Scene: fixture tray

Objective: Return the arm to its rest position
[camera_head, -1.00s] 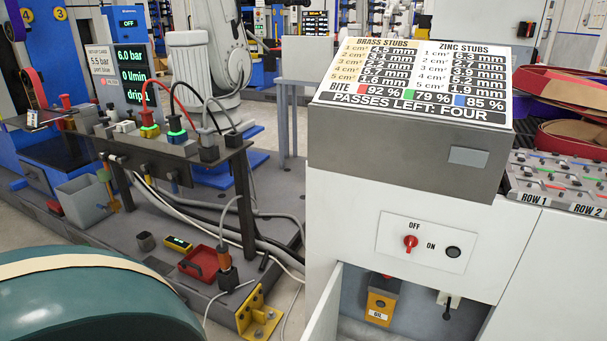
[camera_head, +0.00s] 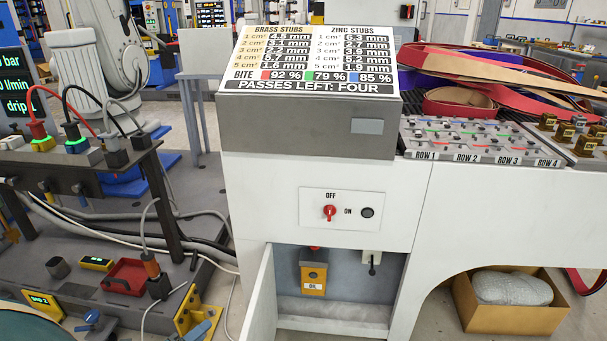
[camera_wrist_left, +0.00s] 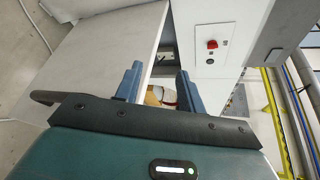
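My right gripper is in neither view.
The cabinet has a red switch (camera_head: 330,211) and an open bay with a yellow oil unit (camera_head: 313,277). A dark bench (camera_head: 85,172) with cables stands left. A red tray (camera_head: 130,277) and a yellow bracket (camera_head: 195,312) are low down. A cardboard box (camera_head: 510,312) is at right.

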